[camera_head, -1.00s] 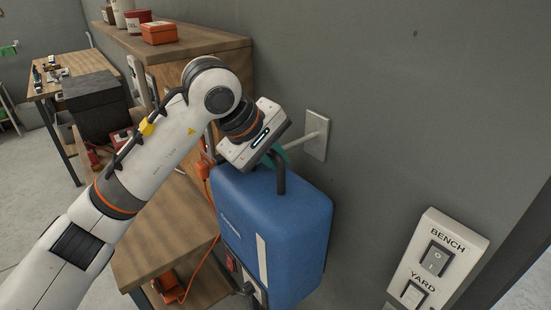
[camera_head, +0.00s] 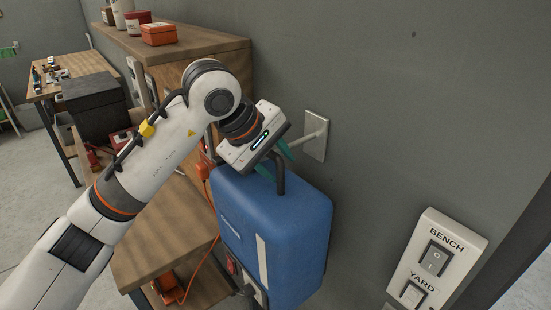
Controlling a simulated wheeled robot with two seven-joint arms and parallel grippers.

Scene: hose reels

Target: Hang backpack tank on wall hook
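The blue backpack tank (camera_head: 285,235) hangs or is held upright close to the grey wall, with its dark handle (camera_head: 280,178) at the top. A white wall hook (camera_head: 309,138) sticks out from a pale wall plate (camera_head: 317,150) just behind the handle. I cannot tell whether the handle rests on the hook, because my gripper hides the hook's tip. My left gripper (camera_head: 275,160) is at the handle's top, its teal fingers spread apart, one on each side of the handle. My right gripper is not in view.
A switch panel (camera_head: 440,258) marked BENCH and YARD is on the wall at right. A wooden shelf unit (camera_head: 205,42) with tins and an orange box (camera_head: 158,33) stands behind my arm. An orange cable (camera_head: 203,265) runs beside the tank above a lower wooden surface (camera_head: 160,245).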

